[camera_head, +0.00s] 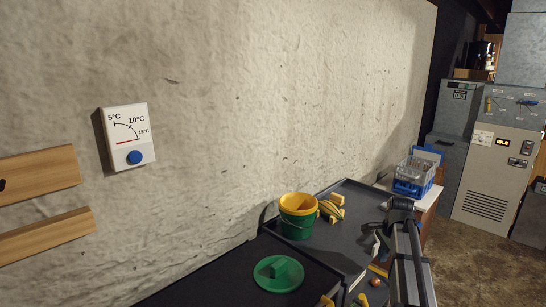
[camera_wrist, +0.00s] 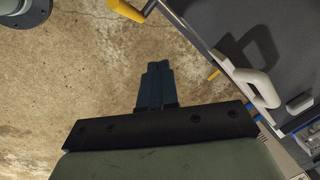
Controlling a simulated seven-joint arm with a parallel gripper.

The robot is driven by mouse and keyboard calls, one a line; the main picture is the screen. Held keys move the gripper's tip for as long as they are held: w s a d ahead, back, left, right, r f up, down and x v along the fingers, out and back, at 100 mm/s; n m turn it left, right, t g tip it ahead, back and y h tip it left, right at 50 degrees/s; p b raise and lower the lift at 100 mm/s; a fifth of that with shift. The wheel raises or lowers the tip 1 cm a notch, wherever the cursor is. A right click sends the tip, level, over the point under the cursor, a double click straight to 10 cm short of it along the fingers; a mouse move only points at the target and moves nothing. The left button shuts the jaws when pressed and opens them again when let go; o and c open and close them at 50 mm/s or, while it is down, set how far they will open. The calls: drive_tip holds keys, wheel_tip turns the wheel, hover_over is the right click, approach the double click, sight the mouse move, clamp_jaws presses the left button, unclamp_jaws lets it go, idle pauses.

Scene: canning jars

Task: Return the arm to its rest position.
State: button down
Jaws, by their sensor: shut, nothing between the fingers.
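My gripper (camera_wrist: 155,84) shows in the wrist view with its two dark fingers together and nothing between them. It points over bare concrete floor (camera_wrist: 85,75), to the left of a dark cart or cabinet with a pale handle (camera_wrist: 258,88). In the head view, a part of my arm (camera_head: 408,255) stands at the lower right, in front of the dark worktop (camera_head: 345,255). I cannot make out the fingertips in that view.
A crate (camera_head: 414,176) stands farther back. A dial gauge (camera_head: 128,137) hangs on the wall. Floor at right is clear.

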drive_tip(key=s+a+f+n+g, duration=0.1)
drive_tip(key=s+a+f+n, duration=0.2)
drive_tip(key=s+f+n, duration=0.45)
drive_tip(key=s+a+f+n, duration=0.2)
drive_tip(key=s+a+f, duration=0.15)
drive_tip(key=f, duration=0.75)
drive_tip(key=s+a+f+n+g, duration=0.15)
drive_tip(key=s+f+n, duration=0.35)
drive_tip(key=f, duration=0.5)
drive_tip(key=s+a+f+g, duration=0.2)
drive_tip(key=s+a+f, duration=0.2)
drive_tip(key=s, duration=0.7)
drive_tip(key=s+a+f+n+g, duration=0.1)
drive_tip(key=s+a+f, duration=0.3)
drive_tip(key=s+f, duration=0.4)
drive_tip(key=s+a+f+n+g, duration=0.1)
drive_tip(key=s+a+f+g, duration=0.2)
drive_tip(key=s, duration=1.2)
wheel_tip(320, 180, down, 4)
drive_tip(key=shift+a+r, duration=0.2)
drive_tip(key=shift+a, duration=0.4)
drive_tip(key=shift+s, duration=0.1)
